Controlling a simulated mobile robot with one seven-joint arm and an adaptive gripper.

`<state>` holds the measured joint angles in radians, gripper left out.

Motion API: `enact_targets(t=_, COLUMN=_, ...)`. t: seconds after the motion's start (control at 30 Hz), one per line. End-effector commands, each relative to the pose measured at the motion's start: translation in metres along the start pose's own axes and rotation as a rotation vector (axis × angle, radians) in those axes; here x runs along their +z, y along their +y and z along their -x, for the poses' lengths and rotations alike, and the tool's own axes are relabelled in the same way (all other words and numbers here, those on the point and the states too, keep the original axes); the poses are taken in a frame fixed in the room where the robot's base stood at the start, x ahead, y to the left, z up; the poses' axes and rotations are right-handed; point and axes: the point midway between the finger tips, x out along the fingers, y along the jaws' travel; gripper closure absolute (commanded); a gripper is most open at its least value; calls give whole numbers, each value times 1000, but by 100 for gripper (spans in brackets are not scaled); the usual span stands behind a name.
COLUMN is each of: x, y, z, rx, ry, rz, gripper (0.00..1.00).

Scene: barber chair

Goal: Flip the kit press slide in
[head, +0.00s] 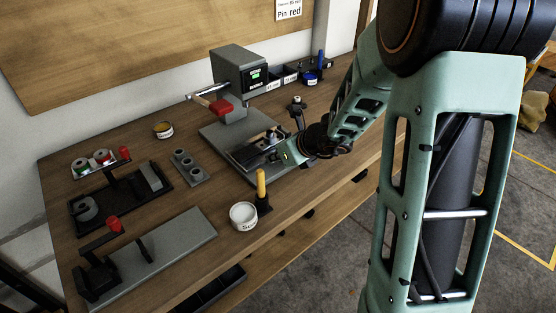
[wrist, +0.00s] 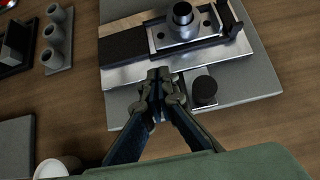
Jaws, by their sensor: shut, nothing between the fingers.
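The kit press (head: 238,72) is a grey machine with a small green-lit display and a lever with a red grip (head: 221,108). Its slide (head: 250,152) lies low over the grey base plate; in the wrist view it is a silver and black bar (wrist: 125,74) carrying a round metal post (wrist: 182,20). A short black round knob (wrist: 205,88) stands on the base plate beside the bar. My gripper (wrist: 160,76) is shut and empty, with its tips at the bar's near edge. I cannot tell whether they touch it. In the head view my gripper (head: 277,157) is beside the slide, its fingertips hard to make out.
A yellow-handled tool (head: 261,188) and a white round tub (head: 243,216) stand near the table's front edge. A grey block with several holes (head: 189,167) and black fixtures with red knobs (head: 121,190) are to the left. Labelled bins (head: 290,77) stand behind.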

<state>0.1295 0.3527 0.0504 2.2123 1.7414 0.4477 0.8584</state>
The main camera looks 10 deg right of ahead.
Motion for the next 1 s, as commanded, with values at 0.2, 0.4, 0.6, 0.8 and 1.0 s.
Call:
enact_targets(t=0.2, x=42, y=2, z=-40, rx=4, ry=0, rz=4, gripper=100)
enact_targets(t=0.4, x=68, y=1, z=-66, rx=2, ry=1, rz=2, gripper=100)
enact_targets(t=0.6, x=76, y=1, z=-76, rx=0, ry=0, rz=0, gripper=100)
enact_targets(t=0.8, x=75, y=1, z=-76, rx=0, ry=-1, rz=0, gripper=100)
enact_targets(t=1.0, x=75, y=0, z=-75, rx=0, ry=-1, rz=0, gripper=100)
